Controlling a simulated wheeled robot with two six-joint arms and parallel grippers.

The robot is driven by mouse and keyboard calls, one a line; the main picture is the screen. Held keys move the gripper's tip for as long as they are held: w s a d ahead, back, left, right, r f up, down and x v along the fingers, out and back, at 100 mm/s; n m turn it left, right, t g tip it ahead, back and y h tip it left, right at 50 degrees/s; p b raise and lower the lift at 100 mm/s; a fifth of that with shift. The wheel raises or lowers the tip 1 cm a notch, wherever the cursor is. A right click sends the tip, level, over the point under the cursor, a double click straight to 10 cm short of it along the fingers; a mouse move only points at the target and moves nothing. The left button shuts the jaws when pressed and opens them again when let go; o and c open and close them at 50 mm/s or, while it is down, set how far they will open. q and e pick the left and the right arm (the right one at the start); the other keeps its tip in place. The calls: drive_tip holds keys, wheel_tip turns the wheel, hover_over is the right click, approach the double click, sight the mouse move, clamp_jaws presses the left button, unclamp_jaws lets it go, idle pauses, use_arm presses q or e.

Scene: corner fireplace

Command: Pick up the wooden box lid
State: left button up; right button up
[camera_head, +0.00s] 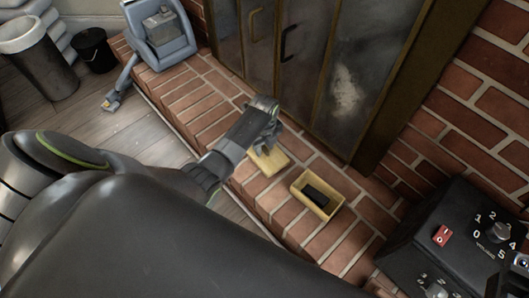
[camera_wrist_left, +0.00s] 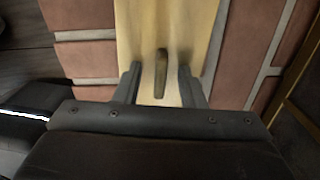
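The wooden box lid (camera_head: 271,161) is a pale yellow board lying on the brick hearth, partly hidden by my left gripper. In the left wrist view the lid (camera_wrist_left: 140,25) fills the middle, with a slim brown handle (camera_wrist_left: 161,72) standing on it. My left gripper (camera_head: 265,140) is over the lid. In the left wrist view its two fingers (camera_wrist_left: 157,78) are apart, one on each side of the handle, with gaps showing. The open wooden box (camera_head: 300,184) stands just right of the lid, with a black block (camera_head: 317,196) inside.
Dark glass fireplace doors (camera_head: 345,70) rise behind the hearth (camera_head: 200,105). A black device with dials (camera_head: 455,240) stands at the right. A blue-grey vacuum (camera_head: 160,35), a black bucket (camera_head: 95,50) and a bin (camera_head: 40,60) are at the upper left.

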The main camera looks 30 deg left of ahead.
use_arm(q)
clamp_jaws()
drive_tip(key=shift+r, duration=0.1)
